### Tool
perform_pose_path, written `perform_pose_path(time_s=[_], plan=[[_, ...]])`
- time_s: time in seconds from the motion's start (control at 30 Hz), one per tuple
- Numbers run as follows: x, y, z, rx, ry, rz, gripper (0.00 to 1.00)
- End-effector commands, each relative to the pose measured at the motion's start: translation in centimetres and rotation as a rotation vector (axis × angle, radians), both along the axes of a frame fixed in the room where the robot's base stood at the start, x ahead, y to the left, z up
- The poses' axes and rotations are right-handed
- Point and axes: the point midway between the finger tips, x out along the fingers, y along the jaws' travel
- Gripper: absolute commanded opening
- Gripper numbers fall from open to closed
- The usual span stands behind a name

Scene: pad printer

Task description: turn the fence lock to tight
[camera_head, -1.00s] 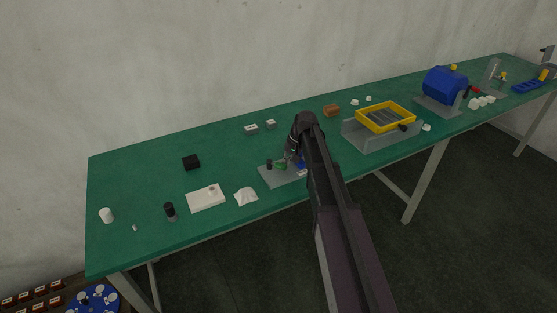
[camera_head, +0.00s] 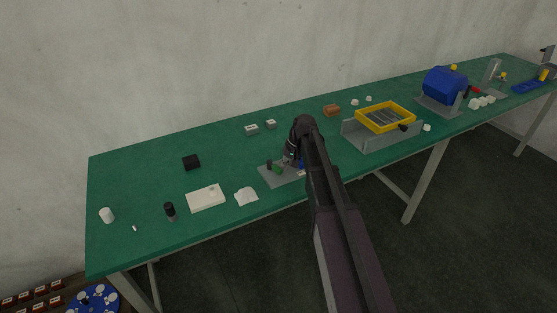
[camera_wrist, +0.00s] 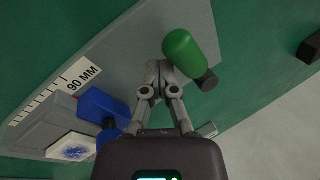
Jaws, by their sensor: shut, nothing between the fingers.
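A grey base plate (camera_wrist: 125,50) with a "90 MM" scale strip fills much of the wrist view, and it lies on the green table in the head view (camera_head: 268,178). A blue part (camera_wrist: 100,104) sits left of my fingers, beside a white pad with a blue print. My gripper (camera_wrist: 160,68) is shut and empty, close to the green handle; contact is unclear. No label shows which part is the fence lock.
A yellow-framed tray (camera_head: 386,117) on a grey stand is to the right. A dark block (camera_wrist: 311,47) shows at the wrist view's right edge.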

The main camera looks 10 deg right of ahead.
Motion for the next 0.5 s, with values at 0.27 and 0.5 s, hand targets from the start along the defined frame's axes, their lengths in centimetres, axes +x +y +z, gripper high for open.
perform_pose_path(time_s=[0.27,0.5], plan=[[-0.57,0.44,0.0,0.001,0.001,0.002,0.0],[-0.37,0.13,0.01,0.001,0.001,0.0,0.0]])
